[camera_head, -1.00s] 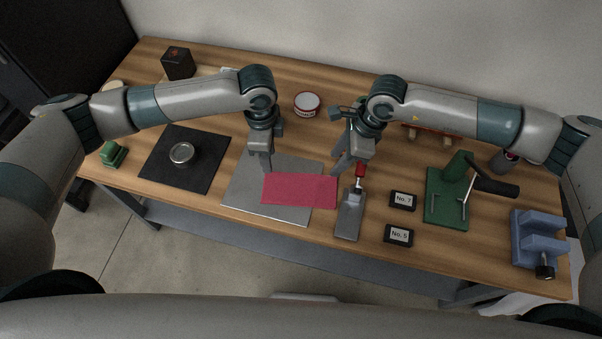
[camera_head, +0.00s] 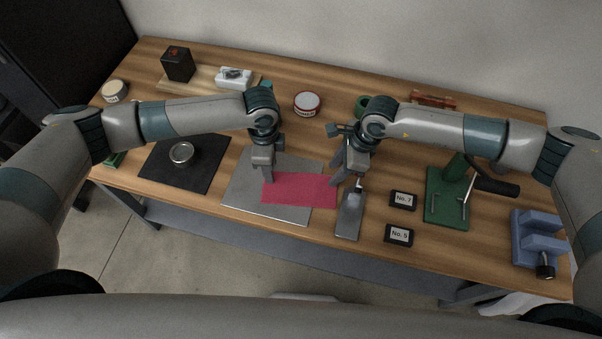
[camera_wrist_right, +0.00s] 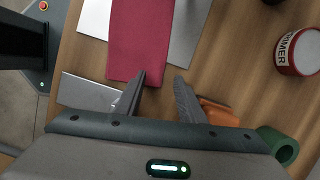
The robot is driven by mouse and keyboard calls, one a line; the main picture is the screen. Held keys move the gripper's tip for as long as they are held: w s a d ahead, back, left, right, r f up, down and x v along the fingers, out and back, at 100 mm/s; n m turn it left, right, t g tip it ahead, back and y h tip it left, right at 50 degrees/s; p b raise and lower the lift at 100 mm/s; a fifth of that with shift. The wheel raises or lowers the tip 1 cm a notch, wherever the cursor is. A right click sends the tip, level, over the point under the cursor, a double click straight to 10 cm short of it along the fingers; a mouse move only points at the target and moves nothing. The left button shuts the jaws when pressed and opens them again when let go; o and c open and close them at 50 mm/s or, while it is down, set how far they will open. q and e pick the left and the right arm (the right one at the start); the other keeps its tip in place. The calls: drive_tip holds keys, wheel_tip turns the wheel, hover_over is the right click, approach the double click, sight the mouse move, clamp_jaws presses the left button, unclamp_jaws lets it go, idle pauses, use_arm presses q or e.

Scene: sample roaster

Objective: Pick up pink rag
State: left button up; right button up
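The pink rag (camera_head: 300,190) lies flat as a rectangle across a grey metal sheet (camera_head: 243,205), its right end beyond the sheet. My right gripper (camera_head: 346,183) is at the rag's right end. In the right wrist view its fingers (camera_wrist_right: 160,84) are apart with wood between them, and the end of the rag (camera_wrist_right: 140,35) lies just ahead, nearer the left finger. My left gripper (camera_head: 268,180) is over the rag's upper left corner. Its fingers show nearly edge-on, so its opening and any contact cannot be told.
A flat scraper (camera_head: 350,216) lies right of the rag, partly hidden by my right gripper. Label blocks (camera_head: 402,201) and a green press (camera_head: 446,209) stand further right. A white-and-red tin (camera_head: 306,103) stands behind. A black mat (camera_head: 160,176) lies left.

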use_arm(q)
drive_tip(key=shift+f, duration=0.1)
drive_tip(key=shift+c, duration=0.5)
use_arm(e)
drive_tip(key=shift+f, duration=0.35)
drive_tip(key=shift+c, duration=0.4)
use_arm(q)
clamp_jaws()
use_arm(e)
clamp_jaws()
use_arm(q)
drive_tip(key=shift+r, duration=0.2)
use_arm(e)
drive_tip(key=shift+r, duration=0.2)
